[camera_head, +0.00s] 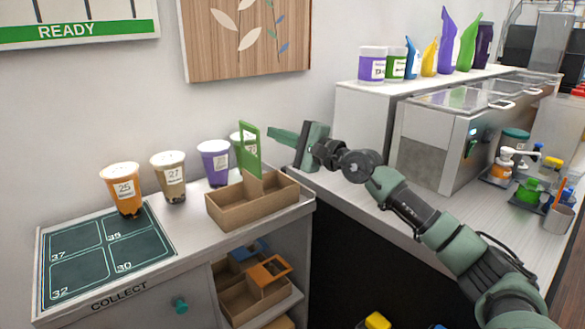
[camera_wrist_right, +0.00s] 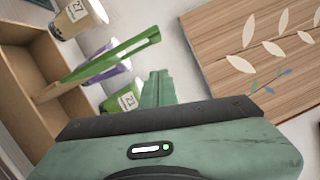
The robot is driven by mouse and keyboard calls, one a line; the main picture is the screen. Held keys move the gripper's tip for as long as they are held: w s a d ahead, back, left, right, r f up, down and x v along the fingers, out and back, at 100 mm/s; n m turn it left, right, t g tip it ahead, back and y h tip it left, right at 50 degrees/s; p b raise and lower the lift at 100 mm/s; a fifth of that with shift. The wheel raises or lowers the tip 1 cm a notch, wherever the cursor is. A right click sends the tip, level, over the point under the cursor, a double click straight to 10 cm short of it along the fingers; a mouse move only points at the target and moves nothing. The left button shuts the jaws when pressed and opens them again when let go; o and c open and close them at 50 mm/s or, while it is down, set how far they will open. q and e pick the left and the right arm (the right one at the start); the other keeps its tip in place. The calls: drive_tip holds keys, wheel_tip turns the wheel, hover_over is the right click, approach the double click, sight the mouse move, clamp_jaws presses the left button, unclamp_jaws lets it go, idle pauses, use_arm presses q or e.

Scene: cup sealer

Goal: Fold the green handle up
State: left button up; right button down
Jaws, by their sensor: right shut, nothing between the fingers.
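The green handle (camera_head: 250,147) stands up from the middle of a brown cardboard carrier (camera_head: 228,216) on the counter. It is a flat frame with an opening. In the right wrist view the handle (camera_wrist_right: 118,54) runs slantwise above the carrier (camera_wrist_right: 12,66). My right gripper (camera_head: 272,135) is shut and empty, its fingers pointing left, just right of the handle's upper part. A small gap shows between them. The right gripper's shut fingers (camera_wrist_right: 157,84) also show in the wrist view. My left gripper is not in view.
A dark numbered mat (camera_head: 108,255) lies at the left. A metal machine (camera_head: 432,140) stands at the right.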

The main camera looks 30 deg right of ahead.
wheel_tip(320, 180, up, 20)
drive_tip(key=shift+a+p, duration=0.15)
drive_tip(key=shift+p, duration=0.3)
idle(0.5)
